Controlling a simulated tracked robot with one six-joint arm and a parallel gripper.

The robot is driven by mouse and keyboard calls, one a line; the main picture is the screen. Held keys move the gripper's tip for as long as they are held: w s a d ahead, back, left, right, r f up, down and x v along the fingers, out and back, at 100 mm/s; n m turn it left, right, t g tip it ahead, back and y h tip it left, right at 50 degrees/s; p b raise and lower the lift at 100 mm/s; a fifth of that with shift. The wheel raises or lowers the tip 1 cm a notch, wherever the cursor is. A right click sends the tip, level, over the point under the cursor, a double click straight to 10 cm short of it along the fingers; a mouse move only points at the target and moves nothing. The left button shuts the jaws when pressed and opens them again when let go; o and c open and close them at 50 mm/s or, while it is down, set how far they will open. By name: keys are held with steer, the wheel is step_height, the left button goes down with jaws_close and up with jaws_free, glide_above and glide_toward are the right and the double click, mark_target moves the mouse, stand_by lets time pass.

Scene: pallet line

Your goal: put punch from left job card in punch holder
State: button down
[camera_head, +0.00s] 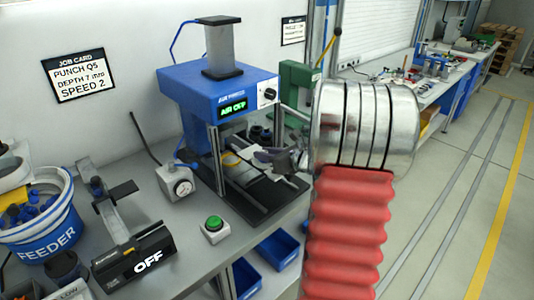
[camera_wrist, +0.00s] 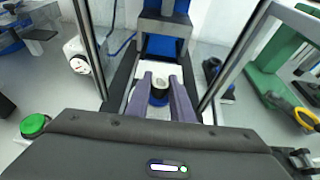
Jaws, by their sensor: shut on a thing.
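The left job card (camera_head: 79,76) on the wall reads punch Q5, depth 7 mm, speed 2. The blue air press (camera_head: 215,95) stands on the bench, its display lit green. My gripper (camera_head: 265,156) reaches in between the press posts from the right. In the wrist view my gripper (camera_wrist: 160,84) has its two purple-grey fingers shut on a small punch (camera_wrist: 159,98) with a dark and blue body. The punch's marking is not readable. The blue press head (camera_wrist: 166,45) is straight beyond the fingertips. The punch holder cannot be made out clearly.
Press posts (camera_wrist: 90,45) stand close on both sides of my fingers. A green machine (camera_wrist: 278,60) stands at right.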

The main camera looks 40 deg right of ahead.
steer(key=c, duration=1.6)
jaws_free()
steer(key=shift+f, duration=0.1)
steer(key=shift+o, duration=0.2)
steer(key=shift+s+r, duration=0.3)
steer(key=shift+s, duration=0.15)
steer(key=v, duration=1.1)
steer(key=shift+s, duration=0.1)
